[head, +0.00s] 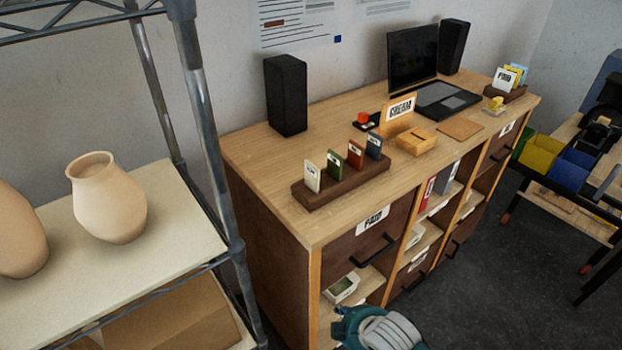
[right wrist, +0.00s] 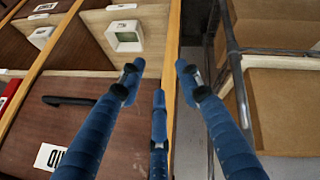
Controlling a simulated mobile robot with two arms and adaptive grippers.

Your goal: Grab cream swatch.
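The cream swatch (head: 312,176) stands upright at the left end of a dark brown wooden holder (head: 345,187) on the desk in the head view. Green (head: 335,165), red (head: 355,154) and blue-grey (head: 374,146) swatches stand beside it in the same holder. A teal and white part of my right arm (head: 378,330) shows at the bottom edge of the head view, in front of the desk and below the holder. In the right wrist view the blue fingers of my right gripper (right wrist: 158,82) are spread and empty, over the desk's front edge. My left gripper is not in view.
A stand with a "CREAM" sign (head: 397,107) and a slotted wooden block (head: 416,141) sit behind the holder. A black speaker (head: 286,95) and a laptop (head: 430,80) stand farther back.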

